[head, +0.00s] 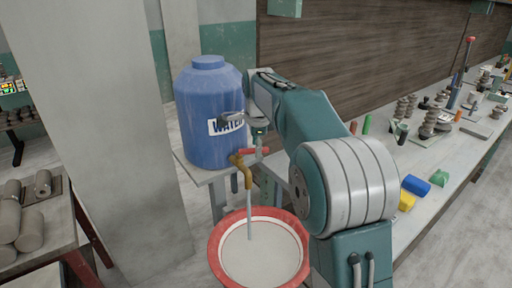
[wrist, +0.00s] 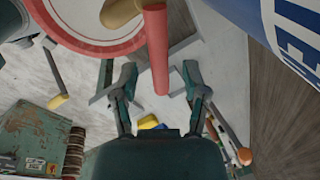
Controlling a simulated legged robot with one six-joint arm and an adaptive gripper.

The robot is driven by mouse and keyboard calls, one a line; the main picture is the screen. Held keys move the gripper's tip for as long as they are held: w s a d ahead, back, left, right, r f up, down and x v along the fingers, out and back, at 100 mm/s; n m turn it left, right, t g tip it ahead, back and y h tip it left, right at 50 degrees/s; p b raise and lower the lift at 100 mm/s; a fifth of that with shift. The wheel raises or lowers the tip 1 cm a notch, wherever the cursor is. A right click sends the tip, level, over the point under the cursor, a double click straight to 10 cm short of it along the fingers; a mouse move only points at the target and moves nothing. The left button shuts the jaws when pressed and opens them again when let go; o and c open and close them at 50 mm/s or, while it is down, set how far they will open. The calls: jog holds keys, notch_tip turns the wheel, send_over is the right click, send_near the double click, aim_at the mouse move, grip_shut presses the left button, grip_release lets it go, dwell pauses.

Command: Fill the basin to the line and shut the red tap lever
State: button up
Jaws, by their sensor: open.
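The blue water barrel (head: 208,120) stands on a small stand, with a brass tap (head: 243,170) low at its front. The red tap lever (head: 254,151) sticks out sideways to the right above the tap. A stream of water (head: 250,215) falls from the spout into the red-rimmed basin (head: 216,246). Pale liquid covers the basin's middle; I cannot tell its level against the line. My gripper (head: 248,132) is open by the lever. In the wrist view the red lever (wrist: 156,45) runs between the spread fingers (wrist: 158,78), with gaps on both sides.
A long workbench (head: 420,165) at the right holds stacked clay pieces, tools and a blue block (head: 416,185). A grey pillar (head: 115,130) stands left of the barrel. A table with clay rolls (head: 30,230) is at the far left.

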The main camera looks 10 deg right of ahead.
notch_tip(320, 180, up, 11)
jog(key=s, duration=0.2)
jog(key=shift+a, duration=0.15)
jog(key=shift+c, duration=0.3)
dwell(0.7)
grip_shut()
jog(key=s+r+n+t, duration=0.1)
jog(key=s+n+t, duration=0.45)
jog(key=n, duration=1.25)
jog(key=s+f+x, duration=0.1)
jog(key=x, duration=1.2)
jog(key=shift+s+d+f+g, duration=0.2)
jog(key=shift+s+d+g, duration=0.15)
jog(key=shift+s+g, duration=0.1)
